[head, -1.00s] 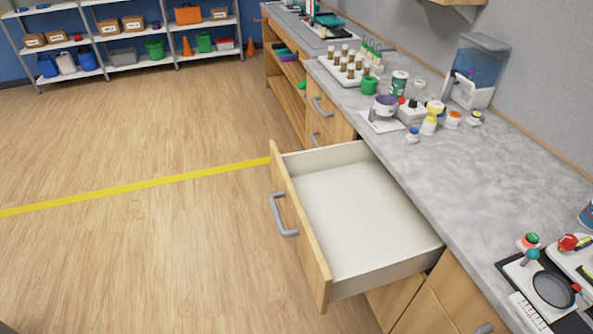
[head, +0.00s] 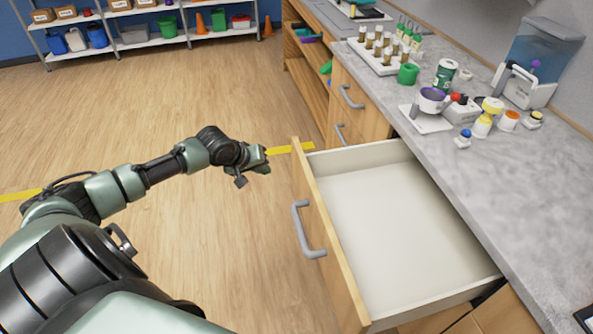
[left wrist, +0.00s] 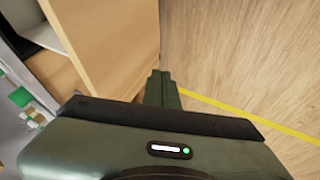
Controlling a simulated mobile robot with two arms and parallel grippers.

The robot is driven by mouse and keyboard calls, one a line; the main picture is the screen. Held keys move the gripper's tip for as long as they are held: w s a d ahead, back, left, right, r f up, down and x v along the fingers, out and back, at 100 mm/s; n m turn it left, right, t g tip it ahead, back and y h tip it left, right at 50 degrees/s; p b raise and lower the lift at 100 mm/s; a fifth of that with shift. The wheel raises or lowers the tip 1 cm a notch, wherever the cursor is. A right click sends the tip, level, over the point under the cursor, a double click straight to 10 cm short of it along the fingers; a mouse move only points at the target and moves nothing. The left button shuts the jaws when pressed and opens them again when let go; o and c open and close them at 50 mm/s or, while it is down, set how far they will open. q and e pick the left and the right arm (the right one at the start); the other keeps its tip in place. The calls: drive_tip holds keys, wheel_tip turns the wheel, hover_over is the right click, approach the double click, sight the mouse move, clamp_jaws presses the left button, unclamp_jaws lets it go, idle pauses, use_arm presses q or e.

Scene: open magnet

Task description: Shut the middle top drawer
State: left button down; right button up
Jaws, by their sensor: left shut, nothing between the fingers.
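The middle top drawer (head: 395,240) is pulled far out from under the counter, and its white inside is empty. Its wooden front (head: 330,245) bears a grey bar handle (head: 306,230). My left gripper (head: 266,162) is to the left of the far end of the drawer front, with a small gap in the head view. In the left wrist view its fingers (left wrist: 162,88) are together and hold nothing. The wooden drawer front (left wrist: 112,45) shows beside them there; I cannot tell whether they touch it. My right gripper is not in view.
The grey counter (head: 500,205) carries a vial rack (head: 384,52), a green cup (head: 408,74), a scale with a bowl (head: 430,110) and small bottles. Closed drawers (head: 352,100) lie beyond the open one. The wooden floor left of the drawer is clear, with a yellow line (head: 290,149).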

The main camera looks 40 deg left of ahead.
sight(295, 175)
use_arm(q)
drive_tip(key=shift+w+d+f, duration=0.45)
drive_tip(key=shift+w+f, duration=0.7)
drive_tip(key=shift+w, duration=0.2)
drive_tip(key=shift+w+d+f, duration=0.45)
drive_tip(key=shift+w+f, duration=0.65)
drive_tip(key=shift+w, duration=0.3)
drive_tip(key=shift+w+d+f, duration=0.45)
drive_tip(key=shift+w+f, duration=0.7)
drive_tip(key=shift+w, duration=0.2)
